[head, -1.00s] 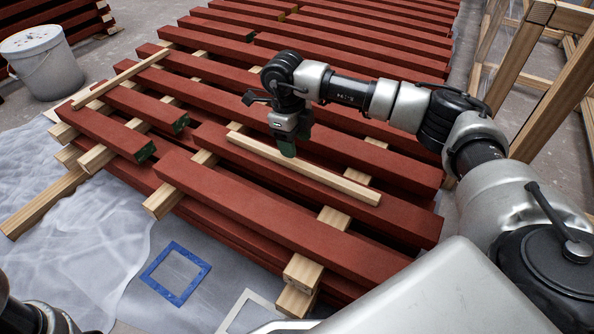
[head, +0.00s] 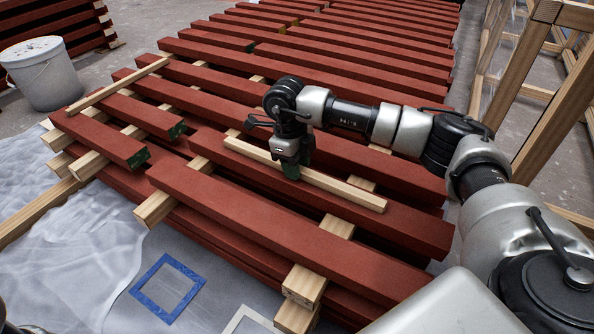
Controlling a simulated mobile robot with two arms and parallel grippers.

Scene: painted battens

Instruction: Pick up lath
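A pale wooden lath (head: 345,189) lies across the top of the red battens in the middle of the head view, slanting from upper left to lower right. The lath appears to rest on the battens. My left gripper is out of view.
The red battens (head: 280,222) lie in stacked rows on pale wooden bearers (head: 305,283). Another pale strip (head: 118,85) lies at the upper left. A white bucket (head: 45,78) stands at left. A blue frame (head: 168,288) lies on the sheeting. A timber frame (head: 508,95) rises at right.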

